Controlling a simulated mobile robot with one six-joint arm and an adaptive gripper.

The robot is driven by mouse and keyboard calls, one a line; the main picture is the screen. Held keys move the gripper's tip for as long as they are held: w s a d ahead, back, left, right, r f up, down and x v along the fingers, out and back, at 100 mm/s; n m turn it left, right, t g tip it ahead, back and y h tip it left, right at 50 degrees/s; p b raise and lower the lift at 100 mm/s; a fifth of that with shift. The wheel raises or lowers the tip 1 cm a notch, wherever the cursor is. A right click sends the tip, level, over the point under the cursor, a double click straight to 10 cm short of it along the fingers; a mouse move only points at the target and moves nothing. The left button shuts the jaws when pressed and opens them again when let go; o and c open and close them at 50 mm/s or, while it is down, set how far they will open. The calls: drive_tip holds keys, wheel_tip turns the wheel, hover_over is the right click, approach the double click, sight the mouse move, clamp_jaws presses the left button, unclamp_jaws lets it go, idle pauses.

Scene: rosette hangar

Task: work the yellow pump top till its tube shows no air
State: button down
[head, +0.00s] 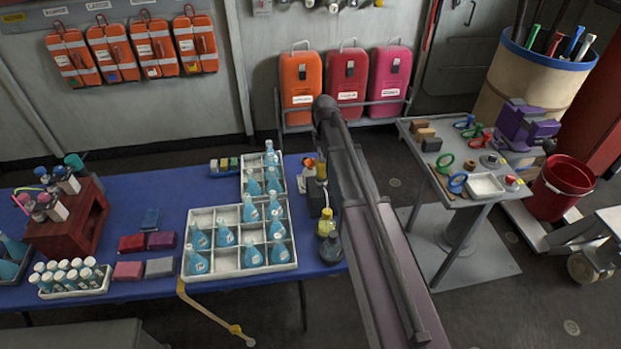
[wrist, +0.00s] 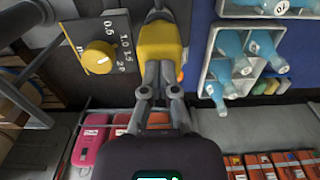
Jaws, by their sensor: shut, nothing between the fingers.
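The yellow pump top (wrist: 160,42) is a blocky yellow piece at the upper middle of the wrist view. My gripper (wrist: 162,84) is shut and empty, its fingertips together at the lower edge of the yellow top. I cannot tell whether they touch it. Beside it on the left is a grey plate with a yellow dial (wrist: 98,57) and a scale marked from 0.5 up to 2. In the head view a small yellow part (head: 321,170) shows at the blue table's right end, partly beside my arm. My gripper is not distinguishable there. I cannot make out the tube or any air in it.
White compartment trays (head: 240,262) with blue flasks stand just left of the pump; a tray (wrist: 232,78) also shows in the wrist view. A grey tool table (head: 470,215) stands to the right.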

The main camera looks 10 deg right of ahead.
drive_tip(key=shift+f+b, duration=0.5)
drive_tip(key=shift+f, duration=0.1)
drive_tip(key=shift+r, duration=0.15)
wheel_tip(320, 180, up, 10)
drive_tip(key=p, duration=1)
drive_tip(key=shift+r+p, duration=0.15)
drive_tip(key=shift+p, duration=0.2)
idle(0.6)
idle(1.1)
drive_tip(key=shift+r+n+p, duration=0.15)
drive_tip(key=shift+n, duration=1.35)
drive_tip(key=shift+r+n+p, duration=0.15)
drive_tip(key=shift+n, duration=1.35)
drive_tip(key=shift+f, duration=0.15)
wheel_tip(320, 180, down, 6)
drive_tip(key=b, duration=0.6)
drive_tip(key=shift+f+b, duration=0.15)
drive_tip(key=shift+b, duration=0.2)
